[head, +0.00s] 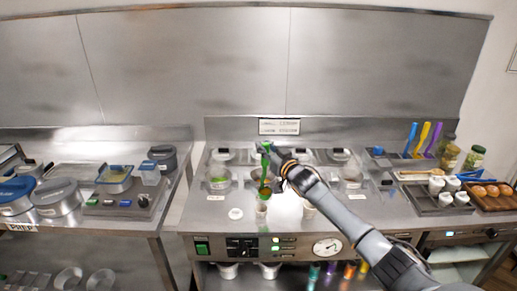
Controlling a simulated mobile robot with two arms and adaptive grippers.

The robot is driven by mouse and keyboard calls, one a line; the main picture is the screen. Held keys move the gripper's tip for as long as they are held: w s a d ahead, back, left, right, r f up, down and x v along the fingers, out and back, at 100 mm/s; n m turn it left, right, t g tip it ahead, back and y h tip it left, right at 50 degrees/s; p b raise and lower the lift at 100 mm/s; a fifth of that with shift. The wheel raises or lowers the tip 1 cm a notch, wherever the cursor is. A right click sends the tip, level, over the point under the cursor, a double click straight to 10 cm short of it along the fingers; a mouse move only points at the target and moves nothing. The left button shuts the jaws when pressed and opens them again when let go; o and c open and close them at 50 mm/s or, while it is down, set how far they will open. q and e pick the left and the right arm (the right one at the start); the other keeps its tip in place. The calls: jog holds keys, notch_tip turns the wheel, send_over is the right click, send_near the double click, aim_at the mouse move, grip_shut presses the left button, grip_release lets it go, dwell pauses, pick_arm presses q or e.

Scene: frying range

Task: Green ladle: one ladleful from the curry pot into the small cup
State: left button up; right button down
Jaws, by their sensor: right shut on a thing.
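My right gripper (270,160) is shut on the green ladle (265,170), above the middle of the frying range. The ladle hangs roughly upright, and its lower end shows a reddish-brown colour. A small pale cup (261,210) stands on the range front, just below the ladle's lower end in the picture. I cannot tell whether they touch. An open pot with green contents (218,182) sits left of the ladle. Another pot is partly hidden behind the ladle and my gripper. I cannot tell which is the curry pot. My left gripper is not in view.
A white round lid or dish (235,213) lies left of the cup. Another pale cup (309,210) stands to the right, near my forearm. Lidded pots line the back. A tray of white cups (428,209) and coloured utensils (423,138) are at the right.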

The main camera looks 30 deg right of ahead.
jog(key=f, duration=0.1)
jog(key=f+b, duration=0.2)
jog(key=shift+w+d, duration=0.25)
jog(key=shift+w, duration=0.05)
jog(key=s+a+f+n+t+y+b, duration=0.1)
jog(key=s+a+f+n+b, duration=0.1)
jog(key=a+n+b, duration=0.4)
jog(key=s+a+f+n+t+y+b, duration=0.1)
jog(key=a+f+n+b, duration=0.25)
jog(key=a+b, duration=0.4)
pick_arm(q)
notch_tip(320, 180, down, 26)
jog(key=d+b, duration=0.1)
jog(key=b, duration=1)
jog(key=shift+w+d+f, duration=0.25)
pick_arm(e)
jog(key=s+a+f+n+y, duration=0.1)
jog(key=a+f+n+y, duration=0.1)
jog(key=a+f+n, duration=0.5)
jog(key=shift+f+n+y, duration=0.3)
jog(key=shift+f+n, duration=1.35)
jog(key=shift+f, duration=0.2)
jog(key=shift+s+a, duration=0.1)
